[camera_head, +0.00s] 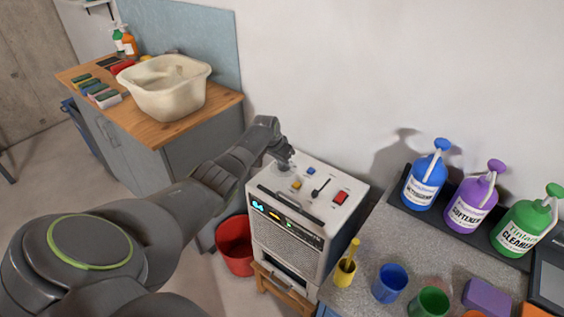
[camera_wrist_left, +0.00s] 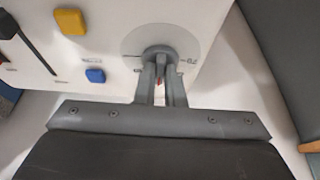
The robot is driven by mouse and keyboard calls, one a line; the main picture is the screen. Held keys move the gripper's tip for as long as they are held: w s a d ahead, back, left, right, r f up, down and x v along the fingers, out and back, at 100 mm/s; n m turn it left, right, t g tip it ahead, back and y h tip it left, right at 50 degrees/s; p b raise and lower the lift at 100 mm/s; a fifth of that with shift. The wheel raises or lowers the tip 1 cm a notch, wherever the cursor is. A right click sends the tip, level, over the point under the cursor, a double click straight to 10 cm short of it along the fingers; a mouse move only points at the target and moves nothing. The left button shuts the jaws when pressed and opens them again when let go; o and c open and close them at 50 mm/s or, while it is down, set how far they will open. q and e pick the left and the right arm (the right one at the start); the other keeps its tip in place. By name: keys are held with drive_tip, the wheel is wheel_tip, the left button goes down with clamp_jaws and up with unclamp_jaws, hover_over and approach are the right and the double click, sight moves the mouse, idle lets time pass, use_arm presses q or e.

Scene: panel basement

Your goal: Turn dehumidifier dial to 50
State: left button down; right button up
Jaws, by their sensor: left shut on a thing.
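The dehumidifier (camera_head: 290,240) is a white box with a grilled front and a control panel on top. Its front display (camera_head: 258,206) shows small cyan digits too small to read surely. The dial (camera_wrist_left: 160,42) is a dark grey knob on a light grey round scale in the left wrist view. A red mark shows between the fingers. The scale's numbers are too small or hidden to read. My left gripper (camera_head: 286,161) is shut on the dial at the panel's back left corner; its fingers also show in the left wrist view (camera_wrist_left: 160,84). My right gripper is out of view.
The panel also has a yellow button (camera_wrist_left: 70,21), a blue button (camera_wrist_left: 95,75), a black slider (camera_head: 320,188) and a red switch (camera_head: 340,198). A red bucket (camera_head: 234,246) stands left of the dehumidifier. A counter (camera_head: 352,286) with bottles and cups is close on the right.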

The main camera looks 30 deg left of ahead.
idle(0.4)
use_arm(q)
drive_tip(key=c, duration=1.5)
unclamp_jaws()
drive_tip(key=v, duration=1.7)
drive_tip(key=shift+r+p, duration=0.25)
drive_tip(key=shift+p, duration=0.1)
